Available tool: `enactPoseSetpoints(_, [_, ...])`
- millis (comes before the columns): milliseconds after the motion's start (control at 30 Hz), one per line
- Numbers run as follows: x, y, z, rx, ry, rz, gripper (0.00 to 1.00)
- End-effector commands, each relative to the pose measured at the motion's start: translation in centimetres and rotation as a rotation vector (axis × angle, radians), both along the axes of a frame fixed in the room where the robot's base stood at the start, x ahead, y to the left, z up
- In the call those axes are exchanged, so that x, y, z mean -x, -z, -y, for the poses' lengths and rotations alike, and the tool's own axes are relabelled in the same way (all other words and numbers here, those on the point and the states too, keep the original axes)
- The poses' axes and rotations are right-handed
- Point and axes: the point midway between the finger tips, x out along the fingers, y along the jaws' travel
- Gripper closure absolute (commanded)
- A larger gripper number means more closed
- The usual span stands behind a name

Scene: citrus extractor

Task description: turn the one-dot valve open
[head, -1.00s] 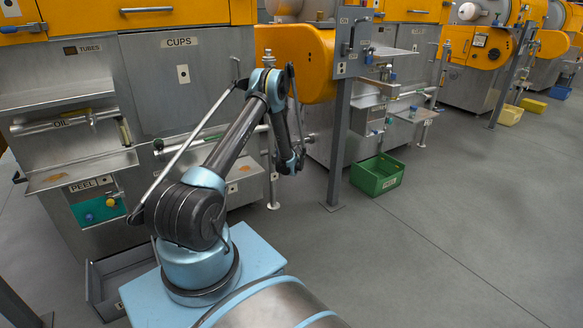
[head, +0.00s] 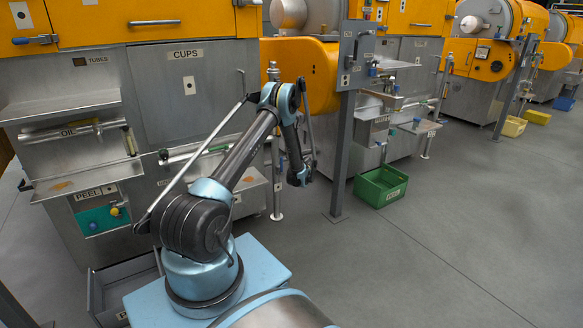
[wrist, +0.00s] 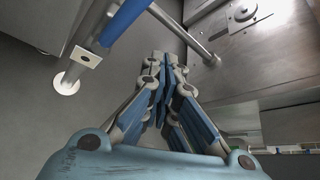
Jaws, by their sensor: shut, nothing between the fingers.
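My gripper (wrist: 165,62) is shut and empty in the wrist view, its fingertips together above the grey floor. In the head view my gripper (head: 304,180) hangs in front of the machine, right of a steel post. In the wrist view a small pale plate with one dark dot (wrist: 86,60) sits on a metal post at upper left. A blue bar or sleeve (wrist: 124,22) is beside it; I cannot tell whether it is the valve's handle. My fingers are apart from both. In the head view I cannot pick out the one-dot valve for certain.
A steel pipe (wrist: 185,32) runs to the machine's side in the wrist view. In the head view a grey upright (head: 341,155) and a green crate (head: 380,187) stand right of my gripper. The CUPS panel (head: 190,95) is behind my arm. Open floor (head: 450,240) lies to the right.

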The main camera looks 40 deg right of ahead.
Motion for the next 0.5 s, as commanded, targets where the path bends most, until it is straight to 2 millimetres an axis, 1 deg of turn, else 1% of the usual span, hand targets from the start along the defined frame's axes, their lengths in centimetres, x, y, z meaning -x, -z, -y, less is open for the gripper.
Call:
enactPoseSetpoints(33, [0.7,0.0,-0.4,0.000,0.002,0.000,1.00])
enactPoseSetpoints(300, [4.0,0.0,-3.4,0.001,0.001,-0.001,1.00])
enactPoseSetpoints(500, [5.5,0.0,-5.0,0.000,-0.002,0.000,1.00])
